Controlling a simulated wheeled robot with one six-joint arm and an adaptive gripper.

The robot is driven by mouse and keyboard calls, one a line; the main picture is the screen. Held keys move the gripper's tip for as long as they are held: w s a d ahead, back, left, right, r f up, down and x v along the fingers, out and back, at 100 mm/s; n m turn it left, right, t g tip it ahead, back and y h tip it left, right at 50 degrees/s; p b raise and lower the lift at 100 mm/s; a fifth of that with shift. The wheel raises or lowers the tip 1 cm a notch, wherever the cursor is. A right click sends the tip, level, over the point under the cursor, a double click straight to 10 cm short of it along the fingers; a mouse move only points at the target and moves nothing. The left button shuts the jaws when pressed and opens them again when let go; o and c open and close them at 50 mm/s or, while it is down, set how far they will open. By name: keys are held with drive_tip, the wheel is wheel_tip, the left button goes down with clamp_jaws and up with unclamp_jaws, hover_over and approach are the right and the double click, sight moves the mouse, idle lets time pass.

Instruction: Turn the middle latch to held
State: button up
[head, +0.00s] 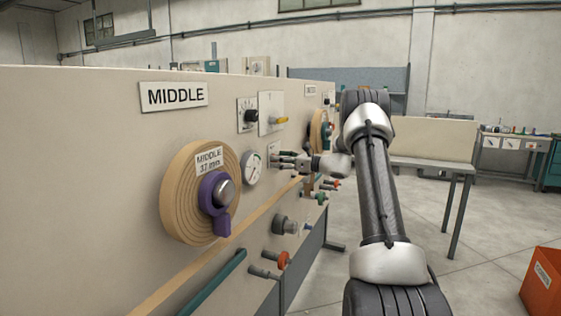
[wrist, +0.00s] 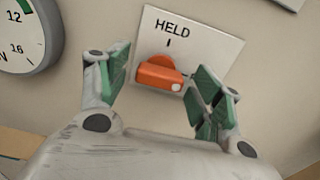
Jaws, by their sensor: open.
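The latch in the wrist view is an orange knob (wrist: 158,74) on a white plate (wrist: 205,38) marked HELD, with a short black tick under the word. The knob's bar lies across the plate, and a white dot at its right end points away from the tick. My gripper (wrist: 162,62) is open, its green-padded fingers on the left and right of the knob, with gaps visible on both sides. In the head view my gripper (head: 281,160) is at the panel, right of the gauge, and hides the knob.
A round gauge (head: 251,168) sits just left of the latch, also in the wrist view (wrist: 22,35). A wooden spool (head: 177,205) with a purple hub, a MIDDLE sign (head: 174,96), and a grey knob (head: 284,225) are on the panel.

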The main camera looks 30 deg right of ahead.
drive_tip(key=c, duration=1)
drive_tip(key=shift+n, duration=0.3)
drive_tip(key=shift+f+n, duration=0.1)
drive_tip(key=shift+n, duration=8.5)
